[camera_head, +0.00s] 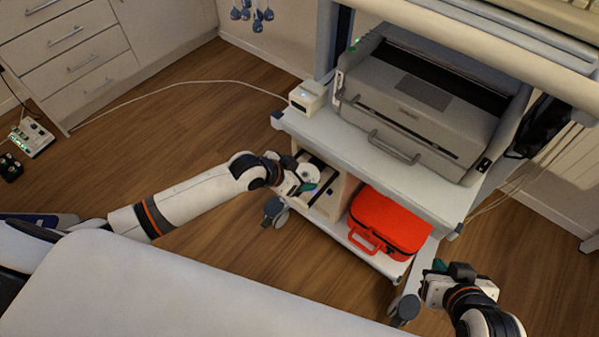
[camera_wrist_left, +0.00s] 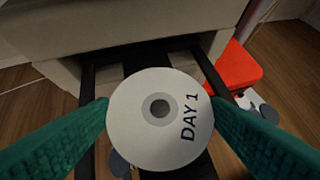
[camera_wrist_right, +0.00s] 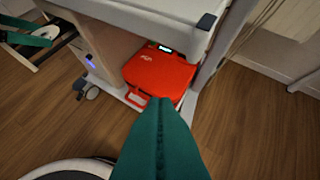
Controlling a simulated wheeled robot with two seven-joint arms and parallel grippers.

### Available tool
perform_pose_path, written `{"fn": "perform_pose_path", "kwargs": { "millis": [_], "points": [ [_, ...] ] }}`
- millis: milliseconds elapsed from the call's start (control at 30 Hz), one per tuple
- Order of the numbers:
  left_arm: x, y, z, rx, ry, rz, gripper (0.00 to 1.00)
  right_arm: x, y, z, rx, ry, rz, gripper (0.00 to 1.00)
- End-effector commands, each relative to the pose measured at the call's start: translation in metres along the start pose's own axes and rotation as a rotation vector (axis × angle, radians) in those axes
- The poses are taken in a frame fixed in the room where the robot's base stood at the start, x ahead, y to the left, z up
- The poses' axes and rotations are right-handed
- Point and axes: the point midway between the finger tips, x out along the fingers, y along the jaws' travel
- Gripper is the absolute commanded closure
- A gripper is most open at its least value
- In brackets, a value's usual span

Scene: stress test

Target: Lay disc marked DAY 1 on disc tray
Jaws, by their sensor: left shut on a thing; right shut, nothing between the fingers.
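The white disc marked DAY 1 (camera_wrist_left: 150,135) is pinched at its edges between the green fingers of my left gripper (camera_wrist_left: 160,112), label facing the wrist camera. In the head view the disc (camera_head: 311,172) is at the tip of my left gripper (camera_head: 306,184). The black disc tray (camera_wrist_left: 88,130) sticks out of a beige case (camera_wrist_left: 60,72); its side rails show on both sides below the disc. The disc covers the tray's middle, and I cannot tell whether they touch. My right gripper (camera_wrist_right: 160,115) is shut and empty, away to the right of the cart.
A red case (camera_head: 385,222) stands right of the beige case on the cart's lower shelf. A grey printer-like machine (camera_head: 425,105) sits on the shelf above (camera_head: 370,150). A cart caster (camera_head: 275,210) is close to my left gripper.

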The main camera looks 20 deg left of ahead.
Motion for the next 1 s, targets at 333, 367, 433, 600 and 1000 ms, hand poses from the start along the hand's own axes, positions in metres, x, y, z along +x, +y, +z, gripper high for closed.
{"fn": "perform_pose_path", "kwargs": {
  "millis": [333,367,433,600,1000],
  "points": [
    [0.002,0.0,-0.002,0.0,0.0,0.0,0.41,0.0,-0.001,-0.001,-0.002,0.004,-0.001,1.0],
    [0.002,0.0,-0.002,0.0,0.0,0.0,0.27,0.0,-0.001,-0.001,-0.002,0.004,-0.001,1.0],
    [0.002,0.0,-0.002,0.0,0.0,0.0,0.15,0.0,-0.001,-0.001,-0.005,0.005,-0.002,1.0],
    [0.002,0.0,-0.002,0.0,0.0,0.0,0.04,0.0,-0.002,-0.001,-0.011,0.006,-0.004,1.0],
    [-0.028,0.001,-0.001,0.001,0.002,0.002,0.04,-0.017,-0.007,-0.039,0.0,0.23,-0.016,1.0]
  ]
}}
